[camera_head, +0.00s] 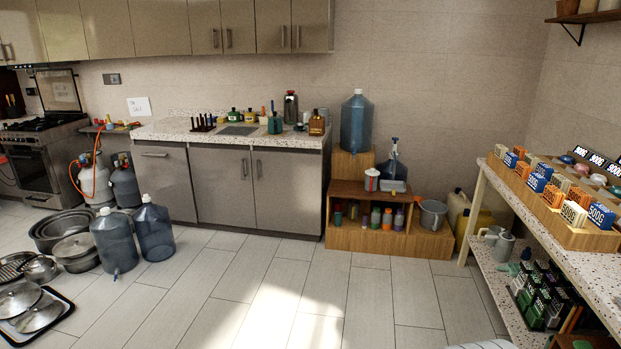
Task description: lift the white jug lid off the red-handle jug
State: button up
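A small white container with red on it (372,180) stands on the wooden stepped stand, left of a dark blue bottle. It may be the red-handle jug, but it is too small to make out a handle or a separate white lid. Pale grey jug-like vessels (503,246) stand on the lower shelf of the right-hand table; I see no red handle on them. My gripper is not in view.
The wooden stepped stand (340,236) is against the back wall, beside the counter. Large blue bottles (113,242) and pots (75,250) crowd the floor at left. The middle tiled floor (290,290) is clear.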

aim_at(371, 172)
jog(key=i+l, duration=0.25)
jog(key=i, duration=0.45)
jog(key=i+l+z, duration=0.15)
jog(key=i, duration=0.55)
jog(key=i+l, duration=0.25)
jog(key=i, duration=0.5)
jog(key=i+l+z, duration=0.15)
jog(key=i, duration=1.45)
jog(key=i+j+z, duration=0.15)
jog(key=i, duration=0.8)
jog(key=i+j, duration=0.1)
jog(key=i, duration=0.8)
